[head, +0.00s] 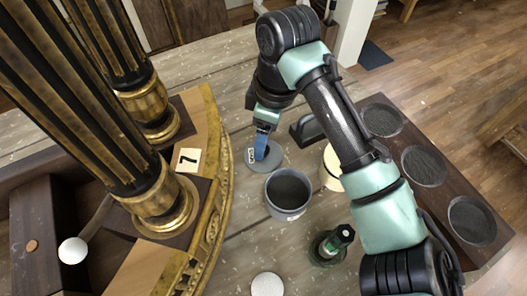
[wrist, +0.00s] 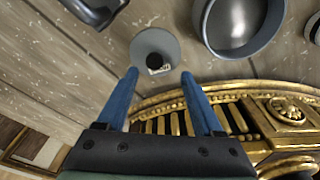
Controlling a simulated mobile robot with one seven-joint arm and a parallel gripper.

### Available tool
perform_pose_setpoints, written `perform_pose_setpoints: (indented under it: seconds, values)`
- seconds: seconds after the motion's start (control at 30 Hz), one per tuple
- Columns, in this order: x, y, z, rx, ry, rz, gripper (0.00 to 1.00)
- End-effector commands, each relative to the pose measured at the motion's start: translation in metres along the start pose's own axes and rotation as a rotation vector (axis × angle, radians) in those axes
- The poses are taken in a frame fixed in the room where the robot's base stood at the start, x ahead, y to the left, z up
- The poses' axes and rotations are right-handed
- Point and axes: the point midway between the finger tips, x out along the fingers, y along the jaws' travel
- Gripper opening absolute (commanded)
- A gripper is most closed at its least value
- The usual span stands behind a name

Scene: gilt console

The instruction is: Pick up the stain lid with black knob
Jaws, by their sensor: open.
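The stain lid is a flat grey disc (head: 274,160) on the plank tabletop, partly hidden by my fingers in the head view. In the wrist view the lid (wrist: 148,40) lies just beyond my fingertips, with its black knob (wrist: 154,60) at the centre and a small pale label beside the knob. My gripper (wrist: 158,75) is open and empty, its two blue fingers spread wider than the knob, one towards each side of it. In the head view my gripper (head: 262,150) points down over the lid. Contact with the knob cannot be told.
A grey can (head: 289,213) with dark contents stands close to the lid. A cream pot (head: 329,180), a dark green bottle (head: 331,245) and a white disc (head: 267,285) are nearby. The gilt console (head: 215,200) borders on the left. A dark rack (head: 395,148) with round wells lies right.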

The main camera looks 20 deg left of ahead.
Motion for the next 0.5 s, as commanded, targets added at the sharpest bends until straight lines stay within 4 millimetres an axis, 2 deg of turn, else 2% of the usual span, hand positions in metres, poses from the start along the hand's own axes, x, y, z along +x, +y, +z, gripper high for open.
perform_pose_setpoints:
  seconds: [0.3, 0.5]
  values:
    - [0.041, 0.007, 0.004, 0.002, 0.0, -0.002, 0.68]
    - [0.052, 0.008, 0.004, 0.001, 0.0, 0.002, 0.68]
